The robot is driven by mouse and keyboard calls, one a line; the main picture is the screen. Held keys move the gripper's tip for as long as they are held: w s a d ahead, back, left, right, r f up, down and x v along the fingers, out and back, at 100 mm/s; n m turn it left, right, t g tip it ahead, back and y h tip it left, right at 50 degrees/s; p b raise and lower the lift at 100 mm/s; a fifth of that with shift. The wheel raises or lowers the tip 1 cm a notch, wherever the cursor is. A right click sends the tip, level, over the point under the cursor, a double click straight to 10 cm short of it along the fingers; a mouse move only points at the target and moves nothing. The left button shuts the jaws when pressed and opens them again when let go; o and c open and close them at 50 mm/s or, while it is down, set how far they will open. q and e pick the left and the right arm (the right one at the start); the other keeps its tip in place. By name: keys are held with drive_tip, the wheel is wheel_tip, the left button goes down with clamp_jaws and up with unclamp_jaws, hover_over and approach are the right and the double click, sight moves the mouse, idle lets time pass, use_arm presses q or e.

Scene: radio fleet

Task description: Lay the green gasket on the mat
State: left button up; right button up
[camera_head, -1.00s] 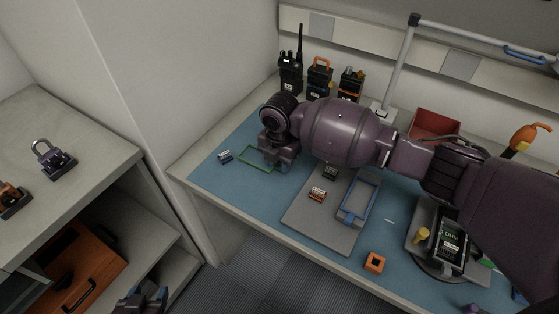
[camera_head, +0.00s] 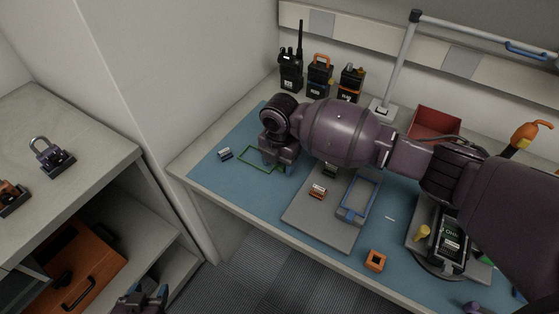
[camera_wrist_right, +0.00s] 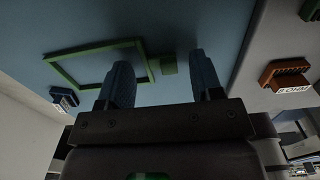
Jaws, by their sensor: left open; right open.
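The green gasket (camera_head: 254,163), a thin rectangular frame, lies flat on the left part of the blue mat (camera_head: 225,180). It also shows in the right wrist view (camera_wrist_right: 98,48), with a small green tab (camera_wrist_right: 168,64) at its right side. My right gripper (camera_head: 278,165) is over the gasket's right end, pointing down. In the right wrist view its open fingers (camera_wrist_right: 162,80) are on either side of the tab, with nothing held; the left finger hides part of the frame. I cannot tell the height left. My left gripper (camera_head: 142,299) is open and empty at the bottom edge, away from the table.
A small grey part (camera_head: 224,153) lies left of the gasket. A grey board (camera_head: 318,225) to the right carries an orange-brown part (camera_head: 317,191) and a blue frame (camera_head: 358,200). Several radios (camera_head: 320,78) stand at the back. The mat's front left is clear.

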wheel_tip(320, 180, up, 13)
drive_tip(key=p, duration=0.1)
drive_tip(key=shift+r+p, duration=0.15)
drive_tip(key=shift+p, duration=0.25)
drive_tip(key=shift+s, duration=0.1)
idle(0.5)
